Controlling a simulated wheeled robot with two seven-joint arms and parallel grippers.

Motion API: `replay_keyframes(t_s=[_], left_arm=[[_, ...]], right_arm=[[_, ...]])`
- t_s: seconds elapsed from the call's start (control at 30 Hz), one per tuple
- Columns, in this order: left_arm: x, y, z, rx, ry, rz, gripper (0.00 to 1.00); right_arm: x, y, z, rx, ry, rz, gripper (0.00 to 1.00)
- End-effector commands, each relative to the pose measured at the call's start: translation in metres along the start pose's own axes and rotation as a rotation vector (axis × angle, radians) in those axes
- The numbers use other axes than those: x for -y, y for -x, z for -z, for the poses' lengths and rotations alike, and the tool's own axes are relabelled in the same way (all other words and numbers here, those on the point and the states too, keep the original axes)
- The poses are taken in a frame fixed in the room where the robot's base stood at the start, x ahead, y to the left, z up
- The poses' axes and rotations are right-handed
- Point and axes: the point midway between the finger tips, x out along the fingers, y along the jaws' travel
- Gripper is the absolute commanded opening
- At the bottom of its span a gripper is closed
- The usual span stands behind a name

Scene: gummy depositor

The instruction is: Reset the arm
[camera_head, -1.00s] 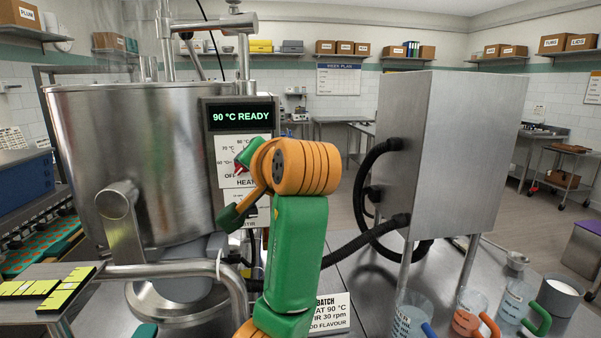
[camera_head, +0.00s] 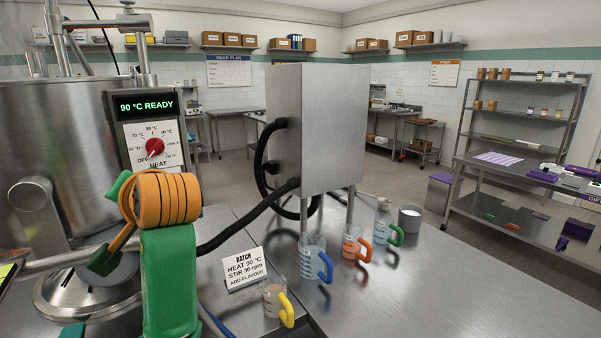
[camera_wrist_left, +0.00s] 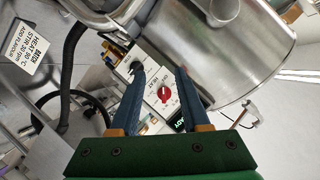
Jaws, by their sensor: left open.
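My left arm (camera_head: 170,270), green with an orange ribbed wrist, stands in front of the steel kettle. In the left wrist view my left gripper (camera_wrist_left: 158,75) is open, its two blue fingers apart with nothing between the tips. The red heat knob (camera_head: 155,147) sits on a white dial panel under a display (camera_head: 145,104) reading "90 °C READY". In the left wrist view the knob (camera_wrist_left: 164,94) shows beyond and between the fingers, apart from them. The fingertips are hard to make out in the head view. My right gripper is not in view.
The steel kettle (camera_head: 60,140) fills the left. A grey steel box on legs (camera_head: 318,125) with black hoses stands at centre. Jugs with blue (camera_head: 313,258), orange (camera_head: 354,243), green and yellow (camera_head: 275,298) handles stand on the steel table. The table's right front is clear.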

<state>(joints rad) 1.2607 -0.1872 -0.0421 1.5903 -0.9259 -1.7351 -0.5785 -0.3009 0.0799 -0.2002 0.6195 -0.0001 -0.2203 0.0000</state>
Motion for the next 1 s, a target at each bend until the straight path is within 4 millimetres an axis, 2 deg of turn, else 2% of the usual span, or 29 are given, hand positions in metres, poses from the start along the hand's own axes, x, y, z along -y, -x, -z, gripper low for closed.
replay_keyframes(t_s=[0.17,0.27,0.37,0.47,0.53,0.6,0.7,0.8,1.0], left_arm=[[-0.040,-0.023,-0.029,0.022,-0.013,-0.070,0.46],[-0.071,-0.036,-0.056,0.040,-0.019,-0.127,0.46],[-0.106,-0.048,-0.091,0.065,-0.026,-0.196,0.46],[-0.146,-0.054,-0.138,0.099,-0.033,-0.285,0.46],[-0.177,-0.051,-0.181,0.133,-0.038,-0.363,0.46],[-0.204,-0.041,-0.225,0.173,-0.040,-0.447,0.46],[-0.232,-0.019,-0.280,0.232,-0.037,-0.557,0.46],[-0.249,0.006,-0.323,0.288,-0.033,-0.650,0.46],[-0.267,0.062,-0.388,0.402,-0.017,-0.811,0.46]], right_arm=[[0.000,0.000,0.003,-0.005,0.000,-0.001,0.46],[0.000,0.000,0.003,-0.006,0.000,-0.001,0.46],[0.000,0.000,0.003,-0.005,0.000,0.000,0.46],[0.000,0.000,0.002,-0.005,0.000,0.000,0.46],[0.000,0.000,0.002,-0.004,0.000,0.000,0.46],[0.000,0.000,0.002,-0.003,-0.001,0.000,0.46],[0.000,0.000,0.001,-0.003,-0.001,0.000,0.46],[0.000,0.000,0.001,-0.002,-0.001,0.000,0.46],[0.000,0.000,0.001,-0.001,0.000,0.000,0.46]])
